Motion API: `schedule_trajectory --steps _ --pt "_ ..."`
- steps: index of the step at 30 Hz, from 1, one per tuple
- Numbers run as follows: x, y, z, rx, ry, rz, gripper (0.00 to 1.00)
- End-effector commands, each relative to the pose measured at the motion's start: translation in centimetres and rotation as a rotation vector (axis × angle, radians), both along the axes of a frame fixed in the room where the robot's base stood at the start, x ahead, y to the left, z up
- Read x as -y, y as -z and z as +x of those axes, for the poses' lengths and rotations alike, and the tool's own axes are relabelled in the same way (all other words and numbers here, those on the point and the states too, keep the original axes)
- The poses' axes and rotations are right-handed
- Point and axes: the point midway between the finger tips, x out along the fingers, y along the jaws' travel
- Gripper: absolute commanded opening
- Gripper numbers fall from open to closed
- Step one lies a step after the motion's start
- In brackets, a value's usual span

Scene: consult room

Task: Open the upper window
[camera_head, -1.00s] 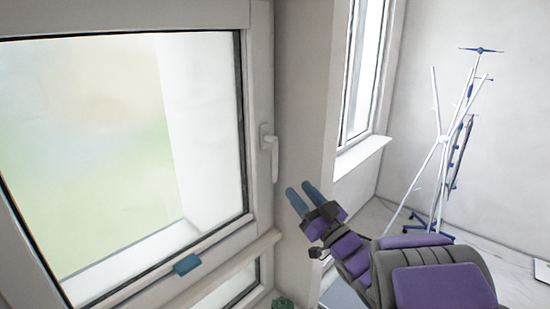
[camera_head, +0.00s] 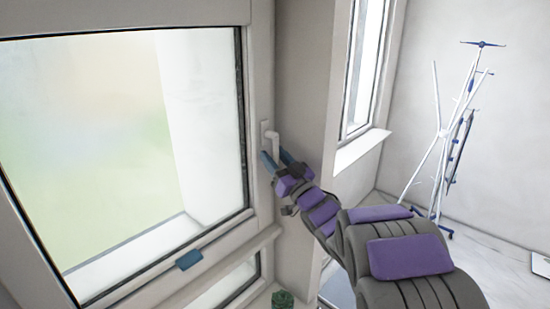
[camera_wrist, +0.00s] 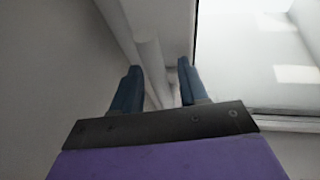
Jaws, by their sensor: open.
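The upper window (camera_head: 100,140) is a large framed pane at the left in the head view, and it looks shut. Its white handle (camera_head: 274,141) sits on the right side of the frame and points down. My gripper (camera_head: 277,160) is open at the handle, with its blue fingers covering the lower part of it. In the wrist view, my two fingers (camera_wrist: 158,88) stand apart and the white handle (camera_wrist: 153,62) lies between them. I cannot tell whether a finger touches it.
A blue piece (camera_head: 189,260) is on the sill bar under the pane. A lower window (camera_head: 225,285) is below. A green object (camera_head: 283,299) is at the bottom. A second window (camera_head: 362,70) and a white stand (camera_head: 442,135) are at the right.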

Motion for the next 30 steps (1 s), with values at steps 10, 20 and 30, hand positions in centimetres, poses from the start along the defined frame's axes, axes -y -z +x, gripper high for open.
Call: schedule_trajectory --steps 10,20,30 --pt "-0.10 0.00 0.00 0.001 0.000 -0.001 0.20" --pt "-0.09 0.00 0.00 0.001 -0.001 -0.001 0.00" --pt "-0.11 -0.04 -0.03 -0.001 0.000 0.002 0.00"
